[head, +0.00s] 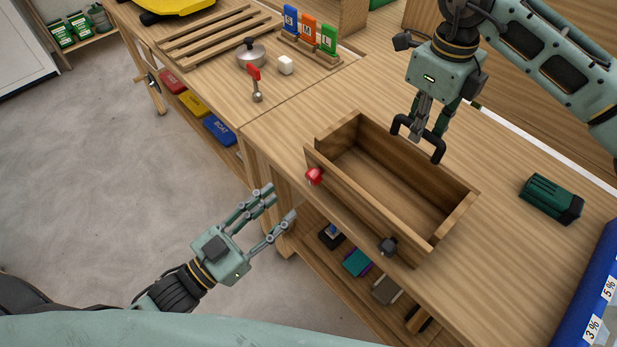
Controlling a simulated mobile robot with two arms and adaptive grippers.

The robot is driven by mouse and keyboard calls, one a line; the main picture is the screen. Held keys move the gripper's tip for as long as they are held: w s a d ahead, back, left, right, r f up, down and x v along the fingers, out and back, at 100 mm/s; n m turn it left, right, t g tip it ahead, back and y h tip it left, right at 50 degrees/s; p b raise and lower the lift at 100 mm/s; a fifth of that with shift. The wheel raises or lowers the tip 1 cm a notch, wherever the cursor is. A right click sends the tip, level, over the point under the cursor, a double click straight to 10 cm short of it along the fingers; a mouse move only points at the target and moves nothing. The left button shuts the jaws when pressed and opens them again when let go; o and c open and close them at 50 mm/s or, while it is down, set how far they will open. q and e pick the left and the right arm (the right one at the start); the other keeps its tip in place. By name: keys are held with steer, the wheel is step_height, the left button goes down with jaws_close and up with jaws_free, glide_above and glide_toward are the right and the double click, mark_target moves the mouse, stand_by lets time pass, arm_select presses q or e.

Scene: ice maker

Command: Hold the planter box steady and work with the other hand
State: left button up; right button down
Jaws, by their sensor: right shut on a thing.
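The planter box (380,215) is an open, empty wooden box lying along the table's front edge. A red knob (314,176) is on its near side toward the left, and a dark knob (388,246) is on the near side toward the right. My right gripper (424,122) points down at the box's far wall, shut on a black handle (437,148) there; whether the handle is fixed to the wall is hard to tell. My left gripper (283,206) is open and empty, off the table's front edge, left of the box and apart from it.
A green device (552,198) lies on the table at right, beside a blue panel (597,300).

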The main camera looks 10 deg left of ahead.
mark_target(309, 180)
arm_select(q)
steer(key=shift+s+d+r+x, duration=0.1)
steer(key=shift+r+x, duration=0.2)
steer(key=shift+x, duration=1.05)
steer(key=shift+s+d+r+x, duration=0.1)
steer(key=shift+r+x, duration=0.2)
steer(key=shift+x, duration=1.05)
steer(key=shift+s+d+r+x, duration=0.1)
steer(key=shift+r+x, duration=0.15)
steer(key=shift+x, duration=1.15)
